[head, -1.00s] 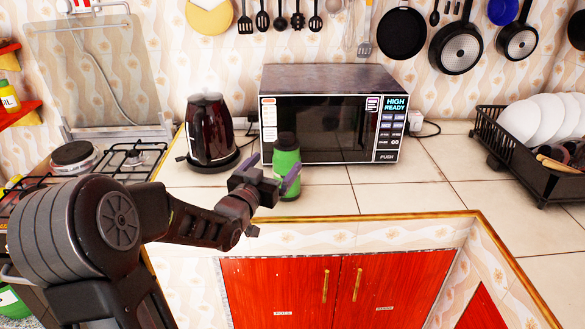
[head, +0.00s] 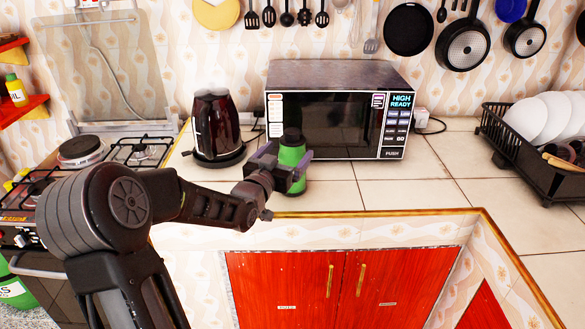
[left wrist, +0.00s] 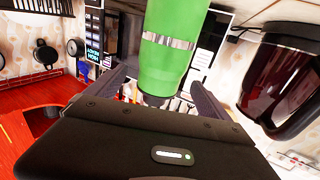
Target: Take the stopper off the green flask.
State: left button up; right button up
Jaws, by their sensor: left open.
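The green flask (head: 294,158) stands upright on the counter in front of the microwave. Its black stopper (head: 291,136) is on top. In the left wrist view the flask (left wrist: 172,65) appears upside down, with a silver band and its dark stopper (left wrist: 154,100) lowest in the picture. My left gripper (head: 283,158) is open at the flask's near side, just below the stopper's level in the head view. In the left wrist view the flask's stopper end shows between the two spread fingers. I cannot tell whether either finger touches it. My right gripper is not in view.
The microwave (head: 335,125) stands close behind the flask, and a dark red kettle (head: 216,125) is to its left. A stove (head: 95,165) lies further left. A black dish rack (head: 540,160) with plates is at right. The counter right of the flask is clear.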

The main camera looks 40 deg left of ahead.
pick_arm(q)
jog(key=x, duration=0.3)
jog(key=shift+w+a+p, duration=0.1)
jog(key=shift+w+p, duration=0.2)
jog(key=shift+w, duration=0.1)
jog(key=shift+r, duration=0.1)
jog(key=shift+c, duration=0.2)
grip_shut()
dwell(0.8)
